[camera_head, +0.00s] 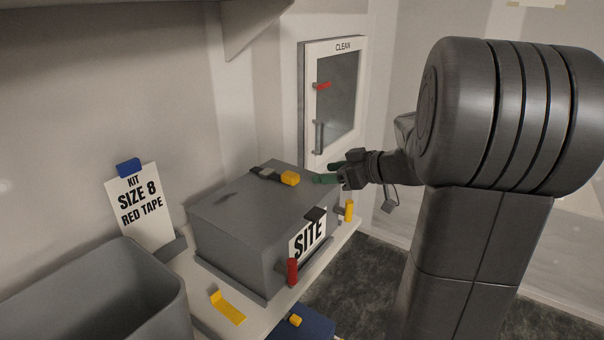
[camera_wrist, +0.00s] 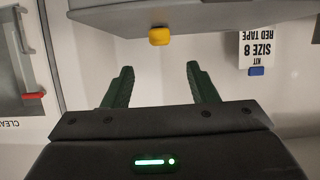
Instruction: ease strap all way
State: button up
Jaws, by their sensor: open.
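A short dark strap (camera_head: 266,174) with a yellow end tab (camera_head: 290,178) lies across the top of a grey box (camera_head: 225,214), near its far right edge. The yellow tab also shows in the wrist view (camera_wrist: 160,36), against the box's edge. My gripper (camera_head: 326,179) is just right of the tab in the head view, at about the height of the box top. In the wrist view its two green fingers (camera_wrist: 162,80) are spread apart with nothing between them, and the tab appears beyond their tips. The strap's dark part is not clear in the wrist view.
The box front carries a SITE label (camera_head: 308,240), a red handle (camera_head: 292,271) and a yellow handle (camera_head: 349,211). A grey bin (camera_head: 160,283) and a KIT sign (camera_head: 140,205) stand left. A CLEAN cabinet (camera_head: 306,110) is on the wall behind. A yellow strip (camera_head: 228,308) lies in front.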

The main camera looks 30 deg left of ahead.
aim_at(296, 176)
jog(key=p+x, duration=0.3)
jog(key=x, duration=0.8)
jog(key=shift+f, duration=0.1)
jog(key=shift+c, duration=0.4)
jog(key=shift+a, duration=0.1)
grip_shut()
